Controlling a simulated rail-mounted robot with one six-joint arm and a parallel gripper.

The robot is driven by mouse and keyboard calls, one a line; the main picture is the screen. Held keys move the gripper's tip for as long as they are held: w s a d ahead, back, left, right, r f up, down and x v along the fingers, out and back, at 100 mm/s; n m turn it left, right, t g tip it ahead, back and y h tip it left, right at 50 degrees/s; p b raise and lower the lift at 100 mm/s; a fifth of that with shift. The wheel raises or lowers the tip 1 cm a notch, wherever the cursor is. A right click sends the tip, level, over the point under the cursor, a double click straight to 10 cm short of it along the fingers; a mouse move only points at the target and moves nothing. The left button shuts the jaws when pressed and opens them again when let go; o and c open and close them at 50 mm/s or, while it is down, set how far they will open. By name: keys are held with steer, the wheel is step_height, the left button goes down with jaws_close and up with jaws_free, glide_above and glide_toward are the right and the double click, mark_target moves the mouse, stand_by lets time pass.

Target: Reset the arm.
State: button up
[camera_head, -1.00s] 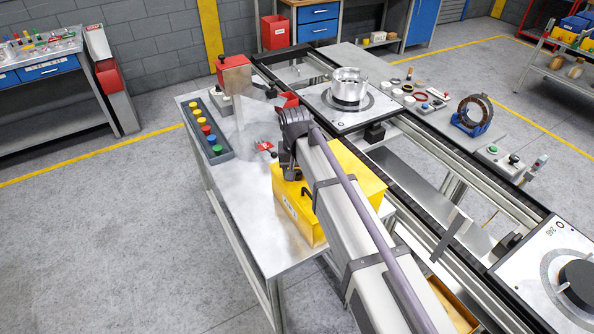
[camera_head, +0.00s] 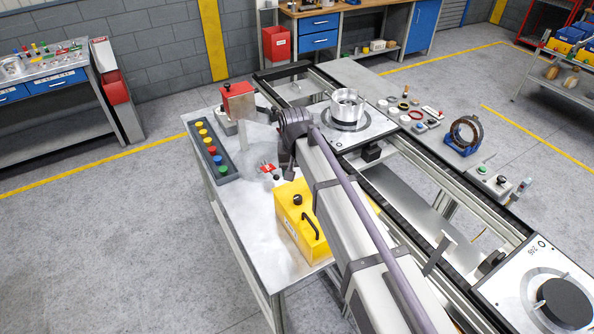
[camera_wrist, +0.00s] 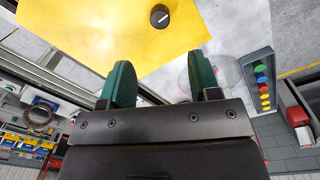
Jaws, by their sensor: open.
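My gripper (camera_wrist: 162,85) shows in the wrist view with its two green fingers apart and nothing between them. In the wrist view the yellow box (camera_wrist: 70,35) with a black knob lies just beyond the fingertips; the distance is hard to tell. In the head view my arm runs from the bottom up over the steel table (camera_head: 245,235), and its links hide the gripper there. The yellow box (camera_head: 318,243) with a black handle stands on that table, partly behind my arm.
A strip of coloured buttons (camera_head: 210,150) and a red-topped box (camera_head: 238,100) are on the table. The conveyor beside it carries a pallet with a metal clutch housing (camera_head: 347,107) and a pallet marked 246 (camera_head: 510,285). Side-bench parts include a dark ring on a blue stand (camera_head: 463,135).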

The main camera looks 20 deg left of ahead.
steer(key=shift+f, duration=0.15)
steer(key=s+d+f+m+b, duration=0.1)
steer(key=s+d+f+b, duration=0.3)
steer(key=d, duration=0.8)
steer(key=s+d+f+m+b, duration=0.1)
steer(key=s+d+f+b, duration=0.3)
steer(key=d, duration=0.8)
steer(key=s+d+f+m+b, duration=0.1)
steer(key=s+d+f+b, duration=0.4)
steer(key=d, duration=0.8)
steer(key=shift+s+m, duration=0.4)
steer(key=shift+s, duration=0.05)
